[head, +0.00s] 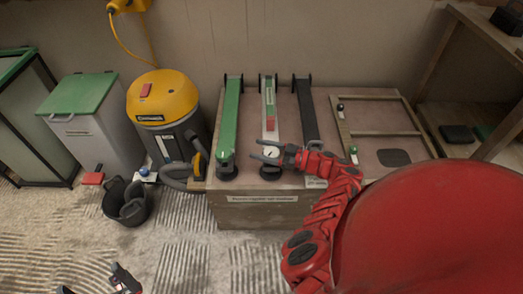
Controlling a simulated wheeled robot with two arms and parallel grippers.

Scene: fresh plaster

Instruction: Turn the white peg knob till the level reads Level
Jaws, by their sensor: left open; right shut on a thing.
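A grey-white bar (269,94) lies lengthwise on the wooden bench (262,212), between a green bar and a black bar. It has a green patch towards its middle and a red patch (270,123) nearer its front; no reading is legible. The white peg knob (271,152) is at its front end, with a dark mark on its face. My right gripper (267,152) reaches in from the right, its fingers shut around this knob. My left gripper (98,283) is open and empty, low over the floor at the bottom left, partly cut off.
The green bar (231,115) and black bar (306,108) flank the grey-white one closely. A wooden frame (380,132) lies to the right. A yellow vacuum (163,95), a green-lidded bin (83,95) and a black bucket (127,203) stand left. The patterned floor in front is clear.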

